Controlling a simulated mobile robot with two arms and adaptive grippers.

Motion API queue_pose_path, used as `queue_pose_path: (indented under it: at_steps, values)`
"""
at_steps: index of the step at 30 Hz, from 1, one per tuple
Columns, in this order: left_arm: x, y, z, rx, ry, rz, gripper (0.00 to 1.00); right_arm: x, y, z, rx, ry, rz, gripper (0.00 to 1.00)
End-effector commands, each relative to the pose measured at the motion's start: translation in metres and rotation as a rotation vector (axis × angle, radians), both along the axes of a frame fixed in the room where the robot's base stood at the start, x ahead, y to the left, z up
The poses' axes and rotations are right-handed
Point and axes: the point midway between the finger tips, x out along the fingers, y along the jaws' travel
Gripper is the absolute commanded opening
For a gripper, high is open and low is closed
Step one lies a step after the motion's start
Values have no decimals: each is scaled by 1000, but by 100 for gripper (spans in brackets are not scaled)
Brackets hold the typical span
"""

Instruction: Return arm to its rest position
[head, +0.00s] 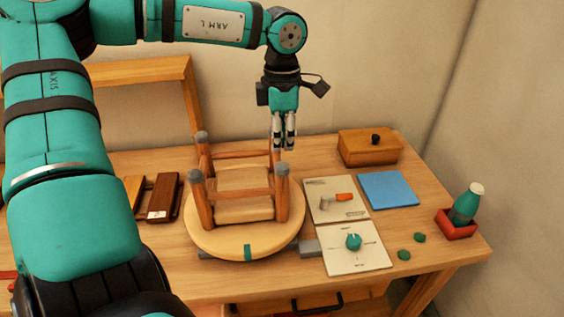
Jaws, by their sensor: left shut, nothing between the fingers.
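My left gripper (284,138) hangs fingers down above the back of the wooden table (320,160). Its fingers are together with nothing between them. Below and in front of it, an upturned stool (243,240) rests on its round seat with its legs pointing up. The legs have grey caps on their ends. The fingertips appear close to the stool's back right leg, and I cannot tell whether they touch it. My left arm, in teal and black, covers the left side of the view. My right gripper does not show.
A wooden box (369,147) stands at the back. A teal bottle (467,204) stands in a red tray (456,226). Dark wooden pieces (163,197) lie left of the stool.

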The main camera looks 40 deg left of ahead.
Motion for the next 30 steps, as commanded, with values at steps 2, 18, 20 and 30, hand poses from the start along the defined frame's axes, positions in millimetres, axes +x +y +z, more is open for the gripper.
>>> queue_pose_path:
  at_steps: [2, 18, 20, 30]
  values:
    - [0, 0, 8, 0, 0, 1, 0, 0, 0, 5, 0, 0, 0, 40]
    - [0, 0, 10, 0, 0, 0, 0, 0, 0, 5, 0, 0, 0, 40]
    - [0, 0, 11, -1, -1, 0, 0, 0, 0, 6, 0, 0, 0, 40]
    - [0, 0, 68, -1, -1, 0, 0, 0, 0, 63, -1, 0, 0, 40]
